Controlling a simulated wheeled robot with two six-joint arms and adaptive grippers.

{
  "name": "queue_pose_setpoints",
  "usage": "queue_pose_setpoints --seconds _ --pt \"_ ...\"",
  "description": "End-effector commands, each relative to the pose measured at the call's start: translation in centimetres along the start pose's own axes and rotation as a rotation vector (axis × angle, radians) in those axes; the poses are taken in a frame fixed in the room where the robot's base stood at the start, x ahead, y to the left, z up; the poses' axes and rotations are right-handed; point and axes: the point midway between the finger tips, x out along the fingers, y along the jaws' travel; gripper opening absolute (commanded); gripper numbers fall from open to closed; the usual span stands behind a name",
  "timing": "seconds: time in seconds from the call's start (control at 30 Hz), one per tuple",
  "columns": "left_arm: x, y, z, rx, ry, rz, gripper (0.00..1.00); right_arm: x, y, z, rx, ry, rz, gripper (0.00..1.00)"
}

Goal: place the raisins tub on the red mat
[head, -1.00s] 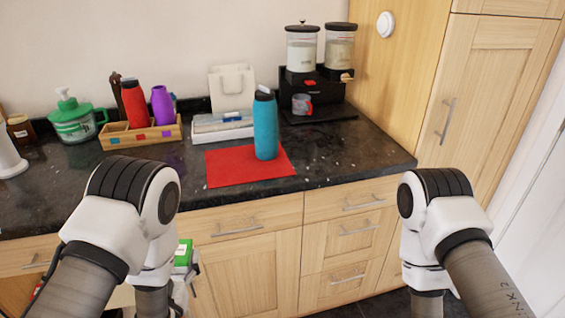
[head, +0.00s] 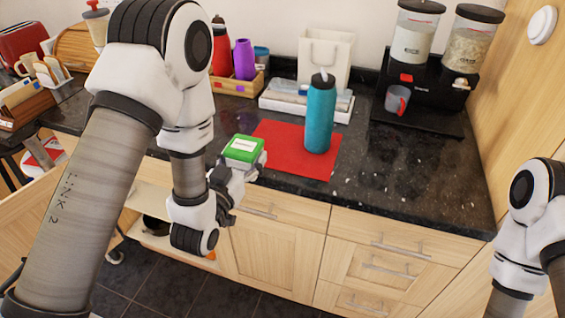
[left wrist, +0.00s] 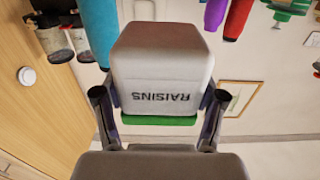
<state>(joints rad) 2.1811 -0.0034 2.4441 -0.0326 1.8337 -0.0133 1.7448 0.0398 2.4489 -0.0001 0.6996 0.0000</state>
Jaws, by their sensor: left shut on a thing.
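The raisins tub (head: 243,150) is a white tub with a green lid. In the left wrist view the tub (left wrist: 162,70) shows the word RAISINS, upside down in the picture, between the two fingers. My left gripper (head: 238,170) is shut on it and holds it upright at the counter's front edge, just left of the mat in the head view. The red mat (head: 275,152) lies flat on the dark counter. A teal bottle (head: 320,115) stands on the mat's right part. My right gripper is out of the head view; only part of that arm shows.
Behind the mat are a white tray (head: 290,103) and a white bag (head: 325,55). A wooden box (head: 238,88) with bottles stands back left. A black dispenser stand (head: 425,105) with a mug (head: 397,99) is back right. The mat's left part is bare.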

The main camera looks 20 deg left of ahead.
Motion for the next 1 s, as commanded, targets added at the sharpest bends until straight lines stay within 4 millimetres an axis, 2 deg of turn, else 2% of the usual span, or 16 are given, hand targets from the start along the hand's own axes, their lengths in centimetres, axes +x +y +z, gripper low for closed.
queue_pose_setpoints --seconds 0.03,0.1,0.2,0.4,0.6,0.97,1.0 --pt "1.1 1.2 -0.7 0.005 0.001 0.009 0.31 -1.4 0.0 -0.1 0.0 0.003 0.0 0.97" --pt "2.7 2.5 -0.6 0.004 0.003 0.009 0.31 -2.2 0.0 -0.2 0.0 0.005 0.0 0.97" --pt "4.9 4.2 -0.3 0.001 0.002 0.006 0.31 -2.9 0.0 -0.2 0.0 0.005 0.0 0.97" --pt "7.2 6.0 0.3 -0.002 0.0 0.003 0.31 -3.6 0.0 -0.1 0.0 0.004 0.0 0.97" --pt "7.2 6.0 3.7 -0.004 -0.004 -0.001 0.31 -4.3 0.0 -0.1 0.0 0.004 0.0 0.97" --pt "7.2 6.0 4.5 -0.003 -0.001 0.0 0.31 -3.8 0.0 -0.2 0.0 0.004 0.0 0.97" --pt "7.2 6.0 4.4 -0.003 -0.002 0.0 0.77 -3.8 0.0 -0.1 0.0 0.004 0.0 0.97"
